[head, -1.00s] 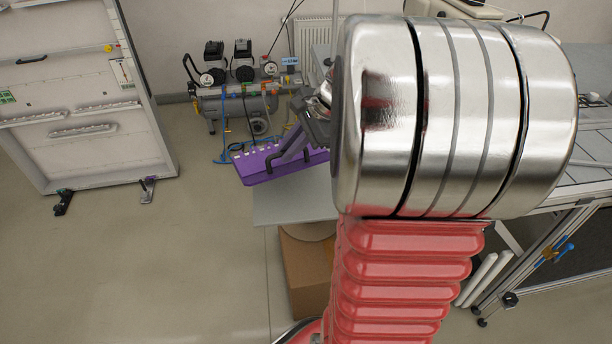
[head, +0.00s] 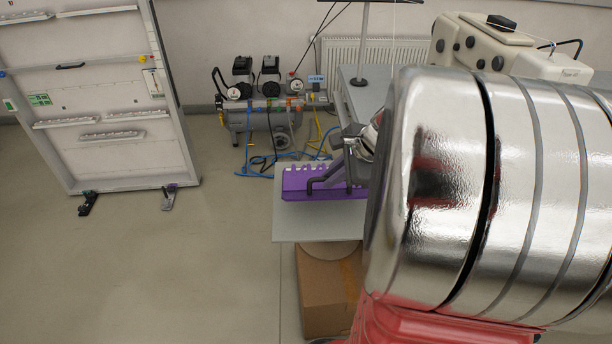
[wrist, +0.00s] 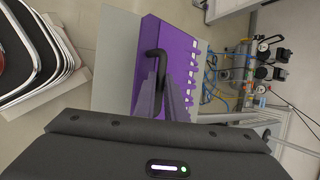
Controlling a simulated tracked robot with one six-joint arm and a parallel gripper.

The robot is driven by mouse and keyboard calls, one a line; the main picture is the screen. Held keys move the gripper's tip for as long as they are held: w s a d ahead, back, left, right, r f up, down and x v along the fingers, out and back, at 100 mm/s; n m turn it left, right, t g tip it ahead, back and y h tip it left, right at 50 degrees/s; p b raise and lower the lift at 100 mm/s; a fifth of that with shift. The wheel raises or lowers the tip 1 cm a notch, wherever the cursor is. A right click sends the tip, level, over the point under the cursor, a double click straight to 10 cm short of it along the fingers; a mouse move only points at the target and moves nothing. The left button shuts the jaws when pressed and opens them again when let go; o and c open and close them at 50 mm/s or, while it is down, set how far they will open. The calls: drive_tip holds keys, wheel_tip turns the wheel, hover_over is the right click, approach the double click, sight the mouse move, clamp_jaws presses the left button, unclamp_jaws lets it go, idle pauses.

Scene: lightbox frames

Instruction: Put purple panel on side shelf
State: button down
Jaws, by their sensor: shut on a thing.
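The wrist view shows the panel (wrist: 184,55) over the same grey shelf (wrist: 112,70). My gripper (head: 340,176) is shut on the panel's black handle, and its fingers also show in the wrist view (wrist: 164,95). My arm hides the panel's right end in the head view.
A cardboard box (head: 325,290) stands under the shelf. A compressor (head: 268,110) with hoses is on the floor behind. A white panelled stand (head: 95,100) is at the left. A beige machine (head: 510,50) stands at the back right. Floor left of the shelf is clear.

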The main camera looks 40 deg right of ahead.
sight(333, 194)
drive_tip(key=shift+f, duration=1.35)
drive_tip(key=shift+f, duration=1.9)
drive_tip(key=c, duration=1.8)
unclamp_jaws()
drive_tip(key=v, duration=1.2)
drive_tip(key=shift+s, duration=0.1)
